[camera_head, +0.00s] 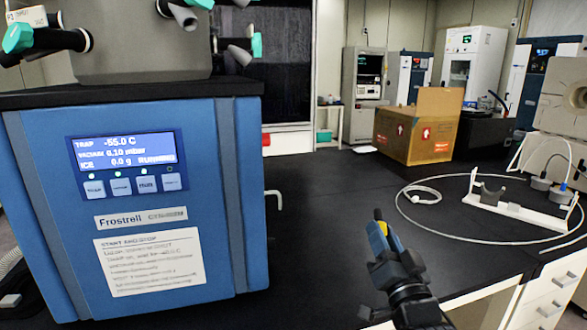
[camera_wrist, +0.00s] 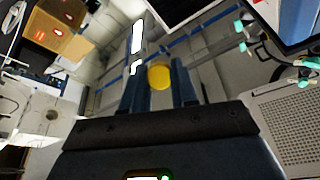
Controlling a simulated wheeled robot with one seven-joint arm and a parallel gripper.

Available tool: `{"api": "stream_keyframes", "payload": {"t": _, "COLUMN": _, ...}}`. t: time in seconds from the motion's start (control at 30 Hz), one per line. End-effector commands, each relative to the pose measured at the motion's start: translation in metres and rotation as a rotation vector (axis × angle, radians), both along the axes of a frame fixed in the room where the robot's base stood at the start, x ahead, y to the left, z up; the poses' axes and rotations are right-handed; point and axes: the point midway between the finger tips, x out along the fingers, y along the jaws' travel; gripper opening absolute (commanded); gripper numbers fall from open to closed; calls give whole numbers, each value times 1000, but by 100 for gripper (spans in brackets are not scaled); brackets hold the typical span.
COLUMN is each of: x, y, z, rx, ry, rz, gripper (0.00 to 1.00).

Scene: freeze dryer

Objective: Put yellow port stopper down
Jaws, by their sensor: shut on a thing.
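The yellow port stopper (camera_wrist: 159,76) is held between the two fingers of my gripper (camera_wrist: 160,90) in the wrist view. In the head view my gripper (camera_head: 381,232) is raised over the front part of the black bench, right of the blue freeze dryer. The gripper is shut on the stopper. The freeze dryer (camera_head: 232,190) has a lit display (camera_head: 125,155) reading -55.0 C, 0.10 mbar and RUNNING. Ports with teal-handled valves (camera_head: 18,38) ring the chamber on top.
The black bench top (camera_head: 320,215) is clear around and left of my gripper. A cardboard box (camera_head: 418,128) stands farther back. A white stand (camera_head: 520,207) and a looped white tube (camera_head: 398,200) lie at the right. A small white object (camera_head: 427,193) lies inside the loop.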

Motion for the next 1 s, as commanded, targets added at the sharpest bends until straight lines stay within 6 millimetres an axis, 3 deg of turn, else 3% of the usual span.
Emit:
{"api": "stream_keyframes", "payload": {"t": 0.57, "x": -27, "y": -19, "z": -77, "rx": 1, "ry": 6, "rz": -72, "gripper": 0}}
{"api": "stream_keyframes", "payload": {"t": 1.0, "x": -111, "y": -42, "z": -200, "rx": -1, "ry": 7, "rz": -138, "gripper": 0}}
